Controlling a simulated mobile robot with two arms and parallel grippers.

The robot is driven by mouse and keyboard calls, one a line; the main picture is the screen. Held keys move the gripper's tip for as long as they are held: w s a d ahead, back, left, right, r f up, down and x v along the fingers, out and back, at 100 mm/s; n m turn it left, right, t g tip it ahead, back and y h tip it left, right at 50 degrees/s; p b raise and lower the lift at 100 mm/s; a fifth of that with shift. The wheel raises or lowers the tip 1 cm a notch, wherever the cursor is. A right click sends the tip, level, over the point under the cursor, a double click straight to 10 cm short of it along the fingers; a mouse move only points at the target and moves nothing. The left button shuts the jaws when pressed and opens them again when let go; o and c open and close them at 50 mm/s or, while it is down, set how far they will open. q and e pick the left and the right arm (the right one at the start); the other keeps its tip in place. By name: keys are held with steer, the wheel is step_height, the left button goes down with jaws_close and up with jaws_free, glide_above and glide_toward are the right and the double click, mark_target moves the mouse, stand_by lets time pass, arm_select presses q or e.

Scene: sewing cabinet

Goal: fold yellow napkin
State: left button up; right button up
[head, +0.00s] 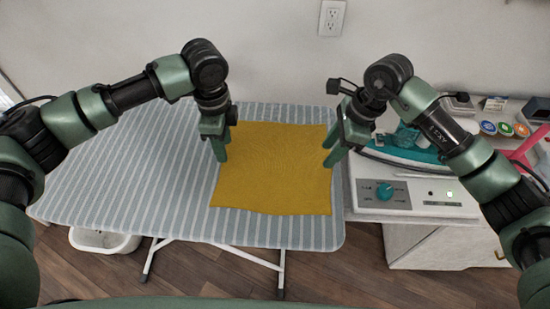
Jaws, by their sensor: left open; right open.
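The yellow napkin (272,175) lies flat and spread out on the striped ironing board (115,185), near its right end. My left gripper (221,155) is open, fingers pointing down, at the napkin's left edge near the far corner. My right gripper (334,158) is open, fingers pointing down, at the napkin's right edge. I cannot tell whether either gripper's fingertips touch the cloth. Parts of the napkin's left and right edges are hidden behind the grippers.
To the right stands a white cabinet (430,250) with a control panel with a teal dial (385,191) and a teal iron (405,140). Several small round lidded items and a pink object (530,145) lie behind. A white basket (103,240) is under the board. The board's left part is clear.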

arm_select(q)
steer(key=shift+w+f, duration=0.1)
steer(key=shift+f, duration=1.3)
arm_select(e)
steer(key=shift+w+f, duration=0.1)
steer(key=shift+f, duration=1.35)
arm_select(q)
steer(key=shift+f, duration=0.15)
arm_select(e)
steer(key=shift+f, duration=0.15)
arm_select(q)
jaws_close()
arm_select(e)
jaws_close()
arm_select(q)
steer(key=shift+r, duration=0.2)
arm_select(e)
steer(key=shift+r, duration=0.2)
